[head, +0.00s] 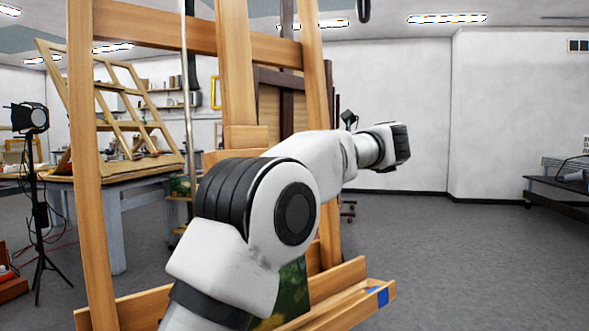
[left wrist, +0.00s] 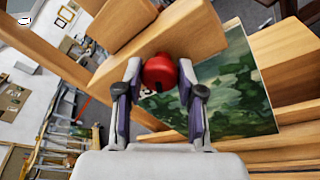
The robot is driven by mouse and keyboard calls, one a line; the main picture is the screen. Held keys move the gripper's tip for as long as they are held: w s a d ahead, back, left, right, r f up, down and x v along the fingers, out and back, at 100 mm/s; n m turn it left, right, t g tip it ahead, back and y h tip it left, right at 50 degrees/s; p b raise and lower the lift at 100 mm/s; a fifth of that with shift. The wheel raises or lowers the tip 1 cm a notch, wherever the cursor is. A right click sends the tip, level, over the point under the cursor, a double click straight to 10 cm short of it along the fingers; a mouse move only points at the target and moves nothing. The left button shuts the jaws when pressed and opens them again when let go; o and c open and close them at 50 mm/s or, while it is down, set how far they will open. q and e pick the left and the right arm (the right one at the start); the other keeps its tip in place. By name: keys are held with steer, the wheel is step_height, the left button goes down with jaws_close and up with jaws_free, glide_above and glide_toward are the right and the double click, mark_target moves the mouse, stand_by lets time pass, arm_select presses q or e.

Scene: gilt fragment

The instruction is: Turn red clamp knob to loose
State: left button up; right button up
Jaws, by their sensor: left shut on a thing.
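The red clamp knob (left wrist: 160,71) is round and sits against a wooden block of the easel in the left wrist view. My left gripper (left wrist: 160,80) has one finger on each side of the knob and is shut on it. The tall wooden easel (head: 237,60) stands in front of me in the head view. My left arm crosses before it and hides the knob; I cannot make out the fingers there. The knob's turn position cannot be read. My right gripper is in neither view.
A green painting (left wrist: 225,95) is close beside the gripper. The easel's lower ledge (head: 340,312) bears a blue patch. A lamp on a stand (head: 30,118) and a table (head: 120,200) with a wooden rack are at left. Floor on the right (head: 450,260) is clear.

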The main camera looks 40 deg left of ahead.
arm_select(q)
steer(key=shift+s+r+n+t+h+b, duration=0.1)
steer(key=shift+n+t+h+b, duration=0.2)
steer(key=shift+n+b, duration=0.9)
steer(key=shift+n+t+h+b, duration=0.1)
steer(key=shift+n+h+b, duration=0.3)
steer(key=shift+n, duration=1.5)
steer(key=o, duration=1.1)
steer(key=shift+o, duration=0.2)
steer(key=v, duration=0.7)
steer(key=shift+d, duration=0.2)
